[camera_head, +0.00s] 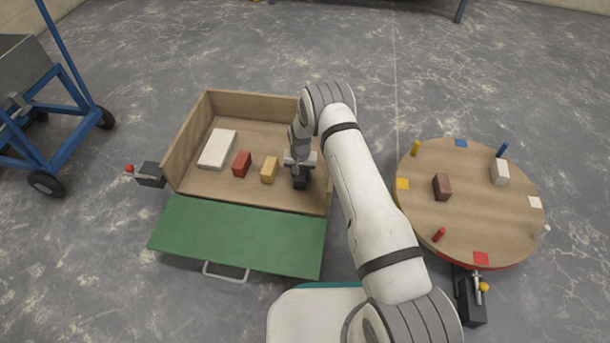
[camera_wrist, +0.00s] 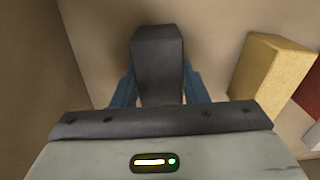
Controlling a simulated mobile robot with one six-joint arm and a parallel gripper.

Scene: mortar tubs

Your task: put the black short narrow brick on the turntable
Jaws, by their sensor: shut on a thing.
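The black short narrow brick (camera_head: 299,182) is in the open wooden box, near its right wall. My gripper (camera_head: 300,165) is over it and shut on it. In the wrist view the black brick (camera_wrist: 158,62) stands between the two blue fingers of my gripper (camera_wrist: 156,88). I cannot tell whether the brick touches the box floor. The round wooden turntable (camera_head: 460,232) is to the right of my arm. It bears a brown brick (camera_head: 442,187) and a white brick (camera_head: 500,172), with coloured pegs and coloured squares around its rim.
In the box (camera_head: 200,186) are a white slab (camera_head: 217,149), a red brick (camera_head: 242,164) and a yellow brick (camera_head: 269,169), which is left of the black one. A green flap (camera_head: 238,238) lies open at the front. A blue-framed cart (camera_head: 62,105) stands at the left.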

